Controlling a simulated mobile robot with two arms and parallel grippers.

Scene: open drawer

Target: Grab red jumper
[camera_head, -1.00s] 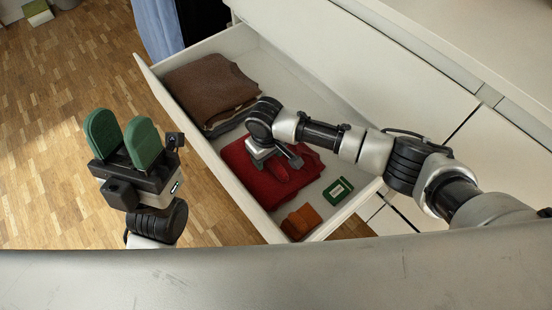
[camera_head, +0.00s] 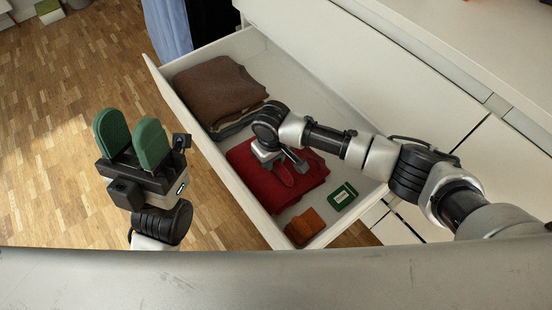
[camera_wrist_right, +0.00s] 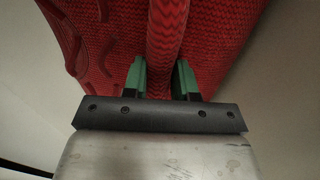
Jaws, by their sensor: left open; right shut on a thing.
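The red jumper (camera_head: 262,181) lies folded in the open drawer, in its middle part. My right gripper (camera_head: 286,172) reaches down onto it from the right. In the right wrist view the two green fingers (camera_wrist_right: 160,82) are closed on a raised fold of the red knit (camera_wrist_right: 168,40), which sticks up between them. The rest of the jumper fills the upper part of that view. My left gripper (camera_head: 132,136), with green finger pads, is open and empty, pointing up to the left of the drawer.
The white drawer (camera_head: 215,160) also holds a folded brown garment (camera_head: 215,88) at the far end, a green box (camera_head: 339,196) and an orange-brown item (camera_head: 304,226) at the near end. The white cabinet front (camera_head: 350,85) rises behind it. Wooden floor (camera_head: 75,100) lies clear at left.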

